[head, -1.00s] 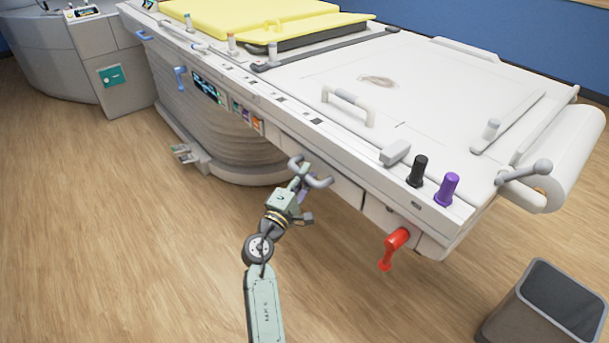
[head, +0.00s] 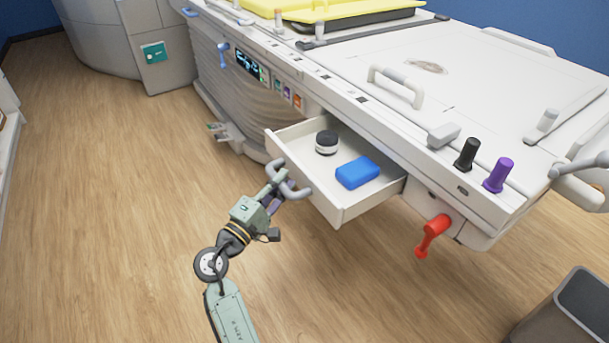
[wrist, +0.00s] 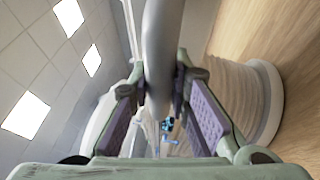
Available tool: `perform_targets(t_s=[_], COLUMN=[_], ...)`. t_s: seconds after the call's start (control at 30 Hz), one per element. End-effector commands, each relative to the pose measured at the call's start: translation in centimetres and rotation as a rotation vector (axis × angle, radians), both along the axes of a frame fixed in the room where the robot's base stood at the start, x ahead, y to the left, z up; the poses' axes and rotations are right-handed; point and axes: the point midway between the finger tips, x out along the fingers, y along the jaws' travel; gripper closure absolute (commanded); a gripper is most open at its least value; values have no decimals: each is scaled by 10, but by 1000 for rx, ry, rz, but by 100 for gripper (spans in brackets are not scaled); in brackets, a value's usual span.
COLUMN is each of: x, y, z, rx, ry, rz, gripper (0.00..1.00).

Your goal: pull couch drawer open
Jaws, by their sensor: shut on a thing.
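The couch drawer (head: 325,211) is a white box drawer standing well out from the side of the white couch (head: 385,140). A grey curved handle (head: 290,188) is on its front. My gripper (head: 277,183) is shut on this handle at the drawer's left front. In the wrist view the handle (wrist: 162,50) runs upright between the purple-padded fingers of my gripper (wrist: 160,105). Inside the drawer lie a blue block (head: 357,172) and a dark round item with a white band (head: 326,143).
A red lever (head: 432,234) hangs from the couch right of the drawer. A grey bin (head: 570,310) stands at the lower right. A pedal unit (head: 222,132) is at the couch's base. The wooden floor (head: 130,200) left of the drawer is clear.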

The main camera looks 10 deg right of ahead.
Motion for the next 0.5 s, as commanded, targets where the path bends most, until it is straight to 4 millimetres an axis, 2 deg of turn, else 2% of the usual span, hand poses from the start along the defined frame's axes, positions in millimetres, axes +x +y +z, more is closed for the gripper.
perform_targets(t_s=[0.03, 0.2, 0.5], x=[-3, -12, -18], y=[11, 33, 49], z=[-1, -1, 0], rx=[2, 1, 0], ry=[-2, -1, 0], rz=[3, 1, -1], gripper=[100, 100, 100])
